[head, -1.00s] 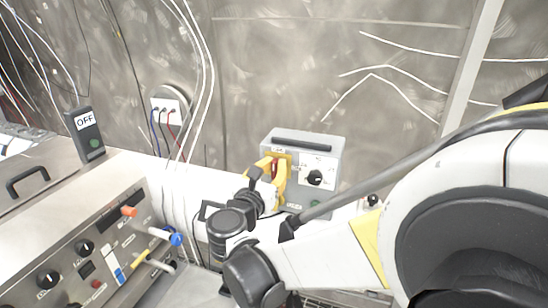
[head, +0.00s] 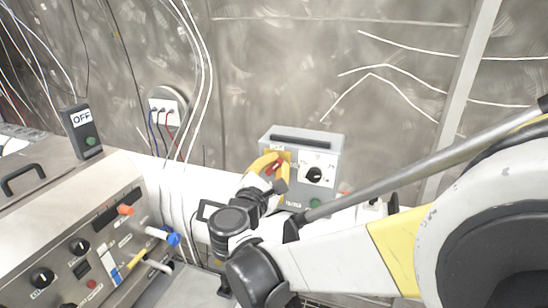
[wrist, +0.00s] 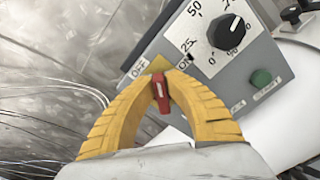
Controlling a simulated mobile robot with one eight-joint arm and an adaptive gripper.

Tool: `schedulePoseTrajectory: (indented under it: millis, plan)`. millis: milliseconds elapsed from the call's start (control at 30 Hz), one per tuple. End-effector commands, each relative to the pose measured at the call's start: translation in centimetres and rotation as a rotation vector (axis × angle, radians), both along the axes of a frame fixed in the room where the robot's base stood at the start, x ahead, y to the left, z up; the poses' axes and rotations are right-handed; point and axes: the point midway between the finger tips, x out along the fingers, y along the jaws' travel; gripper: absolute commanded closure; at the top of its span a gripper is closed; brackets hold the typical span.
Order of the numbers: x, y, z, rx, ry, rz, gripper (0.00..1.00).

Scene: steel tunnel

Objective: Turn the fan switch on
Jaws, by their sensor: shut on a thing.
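A grey control box (head: 325,157) with a dark top handle stands on the white surface against the steel wall. Its red switch lever (wrist: 161,92) sits on a yellow plate (wrist: 158,64) between OFF and ON labels in the wrist view. My gripper (wrist: 161,76) has its yellow fingers shut on this lever from both sides. In the head view my gripper (head: 274,162) is at the box's left front, and the red lever (head: 273,168) looks tilted between the fingers. The fingers partly hide the lever and plate.
The box also has a black dial (wrist: 229,32) and a green button (wrist: 261,78), right of the fingers. A dark box marked OFF (head: 82,132) stands at the left. A panel with knobs (head: 90,265) fills the lower left. Loose cables hang along the wall.

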Motion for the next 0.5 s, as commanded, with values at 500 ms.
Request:
schedulePoseTrajectory:
  millis: [500]
  plan:
    - [-0.13, -0.41, -0.6, 0.458, -0.167, 0.0, 1.0]
